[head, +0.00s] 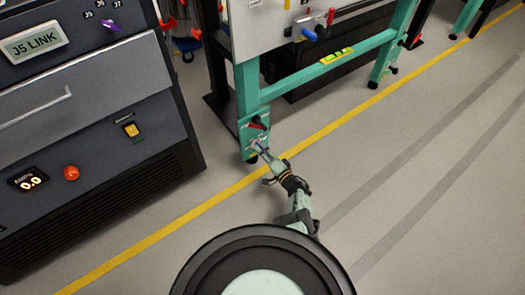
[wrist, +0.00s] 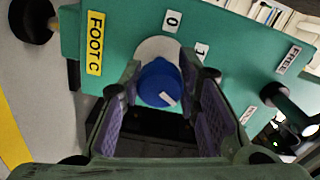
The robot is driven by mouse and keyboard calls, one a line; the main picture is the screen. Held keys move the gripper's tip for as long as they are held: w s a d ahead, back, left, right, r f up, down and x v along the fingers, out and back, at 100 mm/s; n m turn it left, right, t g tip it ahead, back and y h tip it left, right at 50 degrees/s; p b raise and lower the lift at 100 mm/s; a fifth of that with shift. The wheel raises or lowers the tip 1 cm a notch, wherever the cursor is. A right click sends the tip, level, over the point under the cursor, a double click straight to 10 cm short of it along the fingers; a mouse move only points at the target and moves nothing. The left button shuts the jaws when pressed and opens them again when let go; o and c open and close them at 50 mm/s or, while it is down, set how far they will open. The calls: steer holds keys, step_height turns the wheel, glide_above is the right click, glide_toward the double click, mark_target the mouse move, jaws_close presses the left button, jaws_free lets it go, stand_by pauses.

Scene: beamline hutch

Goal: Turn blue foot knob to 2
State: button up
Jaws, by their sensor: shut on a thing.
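The blue foot knob (wrist: 156,82) shows in the wrist view on a green panel, on a pale round disc. A short white mark sits on its lower right part. My gripper (wrist: 160,72) is shut on the knob, one finger on each side. Labels 0 (wrist: 172,21) and 1 (wrist: 201,52) stand above and to the right of it; I see no label 2 clearly. In the head view my gripper (head: 263,150) is at the foot of the green frame (head: 248,100), and the knob is hidden or too small to make out.
A yellow FOOT C label (wrist: 95,43) is left of the knob. A black knob (wrist: 292,105) and a FREE label (wrist: 289,60) are at right. A red handle (head: 258,126) is just above my gripper. A dark cabinet (head: 90,130) stands at left; the floor at right is clear.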

steer(key=o, duration=1.2)
